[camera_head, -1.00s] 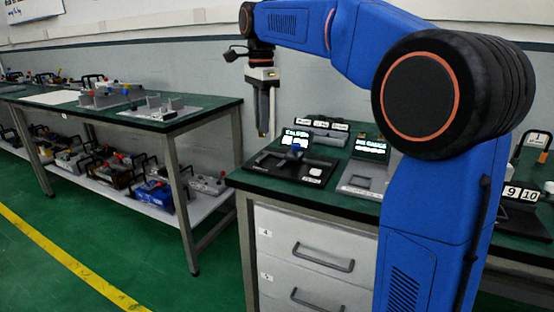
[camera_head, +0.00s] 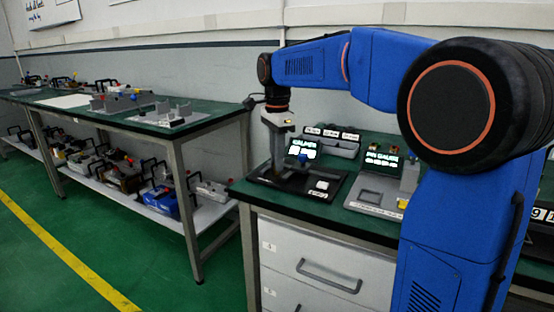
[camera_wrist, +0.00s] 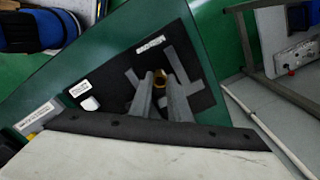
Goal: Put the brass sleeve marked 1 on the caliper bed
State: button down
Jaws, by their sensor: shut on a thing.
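The brass sleeve (camera_wrist: 159,77) shows as a small gold ring between the fingertips of my gripper (camera_wrist: 160,88) in the wrist view. My gripper is shut on it, and its mark cannot be read. The caliper station is a black plate (camera_wrist: 196,100) with grey caliper bars (camera_wrist: 176,64) on it. In the head view my gripper (camera_head: 278,172) points down over the left part of the black caliper plate (camera_head: 298,188), close to its surface. I cannot tell whether the sleeve touches the bed. The lit caliper display (camera_head: 302,148) stands just behind.
A white button (camera_wrist: 90,103) sits on the black plate. A second grey station with a lit display (camera_head: 381,160) stands to the right. A grey rack with white labels (camera_head: 332,141) is behind. Another bench (camera_head: 210,113) with fixtures stands left, across a gap.

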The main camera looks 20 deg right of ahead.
jog(key=shift+f, duration=0.1)
jog(key=c, duration=1.7)
grip_release()
jog(key=shift+o, duration=0.2)
notch_tip(320, 180, up, 12)
